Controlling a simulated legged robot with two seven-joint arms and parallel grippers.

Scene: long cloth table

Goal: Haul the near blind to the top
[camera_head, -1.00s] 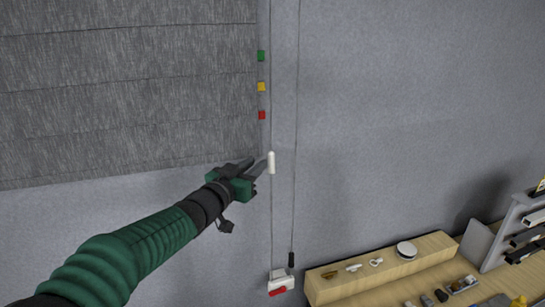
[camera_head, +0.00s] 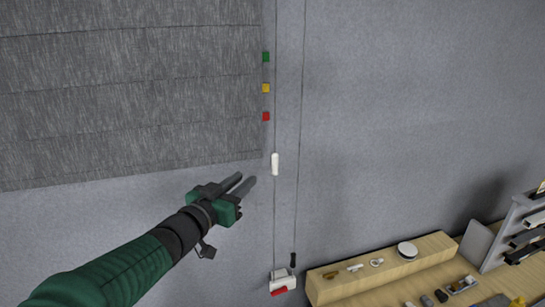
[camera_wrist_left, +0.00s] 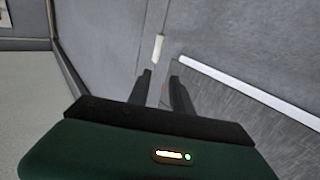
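The grey fabric blind (camera_head: 130,90) hangs at the upper left in the head view, its lower edge a little above my left gripper. Two thin cords hang beside it; the left one carries a white pull (camera_head: 275,164), and the right one ends in a dark tip (camera_head: 292,260). My left gripper (camera_head: 244,184) is open and empty, below and left of the white pull and apart from it. In the left wrist view the white pull (camera_wrist_left: 158,47) shows beyond the two open fingers (camera_wrist_left: 162,80). My right gripper is not in view.
Green (camera_head: 266,57), yellow (camera_head: 266,88) and red (camera_head: 266,116) markers sit on the wall beside the blind. A white wall fitting with a red part (camera_head: 283,281) is at the cords' foot. A wooden shelf (camera_head: 430,262) with small items stands at lower right.

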